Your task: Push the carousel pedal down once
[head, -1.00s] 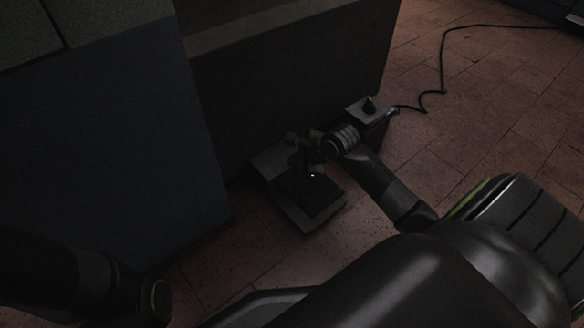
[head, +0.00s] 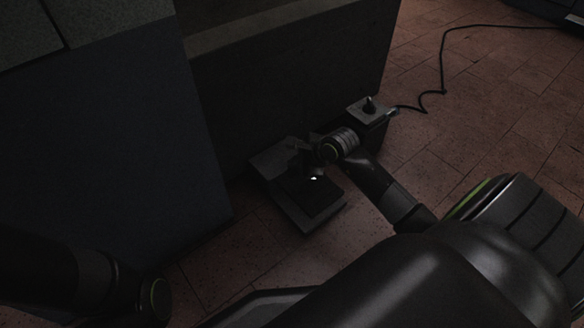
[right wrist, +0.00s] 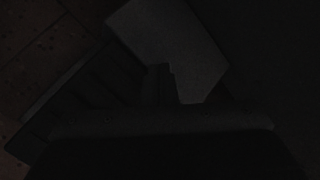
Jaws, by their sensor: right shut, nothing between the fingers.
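The pedal (head: 318,200) is a low grey unit with a dark tread plate, on the tiled floor at the foot of a dark cabinet. In the right wrist view its pale grey housing (right wrist: 175,45) and dark ribbed tread (right wrist: 95,85) show dimly. My right gripper (head: 312,177) is shut and empty, pointing down over the tread. The fingertips (right wrist: 160,82) look close to the tread, but it is too dark to tell whether they touch it. My left arm shows at the lower left; its gripper is out of view.
The dark cabinet (head: 285,85) rises behind the pedal. A dark blue panel (head: 100,140) stands at left.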

